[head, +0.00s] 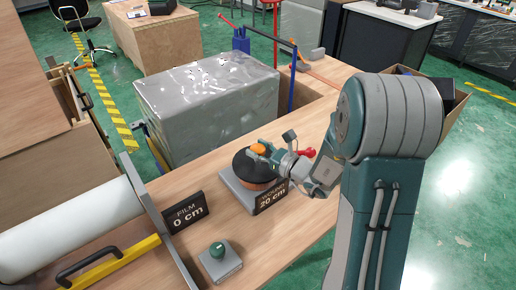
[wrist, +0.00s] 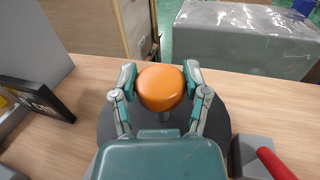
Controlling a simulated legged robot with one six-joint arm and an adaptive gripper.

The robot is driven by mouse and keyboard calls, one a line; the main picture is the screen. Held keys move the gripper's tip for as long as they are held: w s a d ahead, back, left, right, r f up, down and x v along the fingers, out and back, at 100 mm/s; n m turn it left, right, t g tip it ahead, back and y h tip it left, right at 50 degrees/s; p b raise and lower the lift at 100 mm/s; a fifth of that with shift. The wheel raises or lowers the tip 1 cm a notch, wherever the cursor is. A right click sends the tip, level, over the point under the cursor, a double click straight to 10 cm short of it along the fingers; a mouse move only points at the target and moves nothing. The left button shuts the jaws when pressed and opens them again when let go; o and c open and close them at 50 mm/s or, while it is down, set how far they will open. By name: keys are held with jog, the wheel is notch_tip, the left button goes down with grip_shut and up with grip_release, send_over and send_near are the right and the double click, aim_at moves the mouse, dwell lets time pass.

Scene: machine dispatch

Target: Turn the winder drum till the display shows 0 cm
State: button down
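The winder drum (head: 243,166) is a dark disc with a brownish side on a grey base. An orange knob (wrist: 160,88) stands up from it; it also shows in the head view (head: 258,148). The display (head: 271,197) on the front of the base reads "WOUND 20 cm". My gripper (wrist: 160,80) has one finger on each side of the orange knob, and both fingertips appear to touch it. In the head view my gripper (head: 262,149) is over the drum, partly hidden by its own links. Part of the disc is hidden beneath my gripper in the wrist view.
A second display (head: 186,213) reads "FILM 0 cm", beside a white roll (head: 70,232). A green button (head: 217,250) sits on a grey box in front. A wrapped grey block (head: 208,105) stands behind the drum. A red lever (wrist: 275,163) is close at the right.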

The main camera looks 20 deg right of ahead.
jog(key=shift+c, duration=0.4)
grip_release()
jog(key=shift+w, duration=0.15)
jog(key=v, duration=1.2)
